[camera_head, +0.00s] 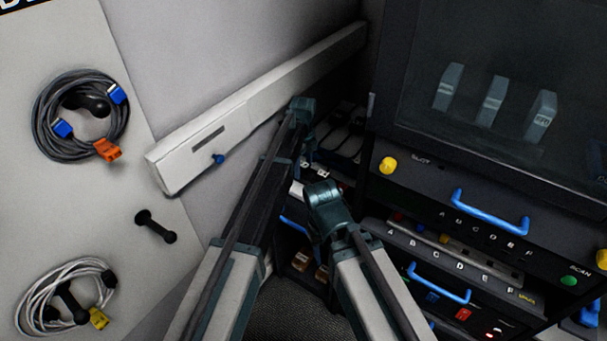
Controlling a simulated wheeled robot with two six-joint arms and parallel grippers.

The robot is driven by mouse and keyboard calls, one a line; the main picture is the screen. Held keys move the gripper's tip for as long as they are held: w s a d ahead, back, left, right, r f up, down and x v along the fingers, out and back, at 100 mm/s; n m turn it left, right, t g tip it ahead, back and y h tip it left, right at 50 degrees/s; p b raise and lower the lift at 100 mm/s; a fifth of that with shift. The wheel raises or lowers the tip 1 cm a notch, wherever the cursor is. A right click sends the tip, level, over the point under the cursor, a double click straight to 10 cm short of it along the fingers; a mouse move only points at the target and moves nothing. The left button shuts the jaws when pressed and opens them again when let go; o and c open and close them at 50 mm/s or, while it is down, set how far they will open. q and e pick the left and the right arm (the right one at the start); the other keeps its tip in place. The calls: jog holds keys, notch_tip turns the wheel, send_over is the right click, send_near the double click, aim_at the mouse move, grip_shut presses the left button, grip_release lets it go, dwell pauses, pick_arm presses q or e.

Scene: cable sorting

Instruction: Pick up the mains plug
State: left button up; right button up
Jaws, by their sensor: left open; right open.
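I cannot pick out a mains plug for certain. Dark cables or leads (348,135) lie in the shadowed cabinet bay just right of my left gripper (302,108); small pale parts show lower in that bay, partly behind my arms. My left gripper is open, seen from behind at the bay's left side, and its fingertips are hard to make out. My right gripper (322,195) is open, lower and in front of the bay. I see nothing held in either one, though their far sides are hidden.
A dark cable coil (45,125) with blue and orange connectors and a white coil (35,300) with a yellow connector hang on the left panel. An empty black peg (156,227) is between them. A white beam (200,150) slants beside my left arm. Blue drawer handles (490,215) stick out at right.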

aim_at(304, 164)
pick_arm(q)
jog(key=shift+r, duration=0.1)
jog(key=shift+c, duration=0.3)
grip_shut()
jog(key=shift+r, duration=0.15)
notch_tip(304, 164, up, 2)
jog(key=shift+p, duration=1.25)
notch_tip(304, 164, up, 2)
jog(key=shift+p, duration=0.95)
jog(key=s+a, duration=0.1)
jog(key=s, duration=1.5)
jog(key=shift+a+r+p, duration=0.35)
jog(key=shift+r, duration=0.1)
